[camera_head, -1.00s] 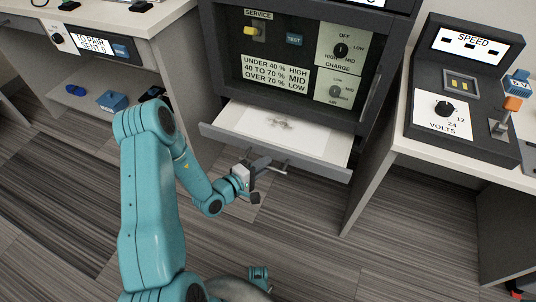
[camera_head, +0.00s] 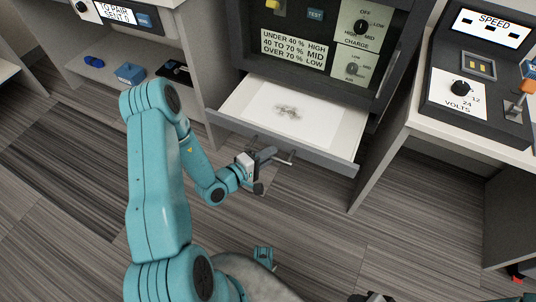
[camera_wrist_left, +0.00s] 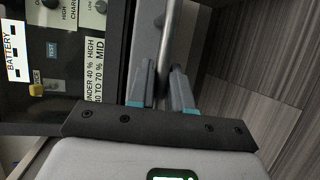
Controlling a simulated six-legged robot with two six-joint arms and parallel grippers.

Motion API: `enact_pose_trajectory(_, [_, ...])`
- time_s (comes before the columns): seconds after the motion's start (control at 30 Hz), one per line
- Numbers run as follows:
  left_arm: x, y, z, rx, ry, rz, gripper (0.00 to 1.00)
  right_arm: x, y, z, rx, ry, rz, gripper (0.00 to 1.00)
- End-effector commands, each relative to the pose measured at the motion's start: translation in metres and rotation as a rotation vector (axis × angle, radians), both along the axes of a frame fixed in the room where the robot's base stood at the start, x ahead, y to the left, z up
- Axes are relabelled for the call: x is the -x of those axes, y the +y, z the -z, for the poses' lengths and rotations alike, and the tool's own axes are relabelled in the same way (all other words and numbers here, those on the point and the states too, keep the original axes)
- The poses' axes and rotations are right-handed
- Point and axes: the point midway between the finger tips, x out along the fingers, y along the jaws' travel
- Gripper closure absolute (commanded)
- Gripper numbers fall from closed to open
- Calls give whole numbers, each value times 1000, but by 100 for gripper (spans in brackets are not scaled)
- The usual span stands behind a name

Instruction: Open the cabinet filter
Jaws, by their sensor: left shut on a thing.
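The cabinet filter is a wide, shallow drawer with a grey front (camera_head: 320,157) at the bottom of the dark cabinet (camera_head: 322,77). It stands pulled out, and a white sheet with a grey dusty patch (camera_head: 290,112) lies inside. My left gripper (camera_head: 267,156) is at the bar handle on the drawer front. In the left wrist view, the metal handle bar (camera_wrist_left: 168,42) runs between the fingers of the left gripper (camera_wrist_left: 163,82), which are shut on it. The gripper hides part of the handle.
A desk with a speed panel and volts dial (camera_head: 462,88) stands at the right. A shelf with a blue box (camera_head: 130,73) is at the left. The striped floor (camera_head: 300,225) in front of the drawer is clear apart from my own arm and body.

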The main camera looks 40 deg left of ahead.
Motion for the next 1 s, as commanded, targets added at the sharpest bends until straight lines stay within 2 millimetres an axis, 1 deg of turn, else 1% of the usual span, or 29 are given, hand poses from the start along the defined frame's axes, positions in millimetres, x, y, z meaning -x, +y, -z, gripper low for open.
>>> enact_pose_trajectory(0.17, [-3, 2, -1, -2, -4, -4, 100, 0, 0, 0, 0, 0, 0, 57])
enact_pose_trajectory(0.2, [-3, 2, -1, -2, -4, -4, 71, 0, 0, 0, 0, 0, 0, 57])
enact_pose_trajectory(0.23, [-3, 2, -1, -2, -4, -4, 61, 0, 0, 0, 0, 0, 0, 57])
enact_pose_trajectory(0.27, [-3, 2, -1, -2, -4, -4, 60, 0, 0, 0, 0, 0, 0, 57])
enact_pose_trajectory(0.53, [-1, 1, -1, -2, -3, -2, 60, 0, 0, 0, 0, 0, 0, 57])
enact_pose_trajectory(0.67, [9, 4, -4, -1, -1, -4, 60, 0, 0, -4, 0, 1, -1, 57])
enact_pose_trajectory(0.77, [27, 7, -9, 0, 0, -7, 60, 1, 1, -9, -1, 2, -5, 57])
enact_pose_trajectory(1.0, [91, 19, -20, 0, 1, -11, 60, 4, 3, -21, -2, 6, -15, 57])
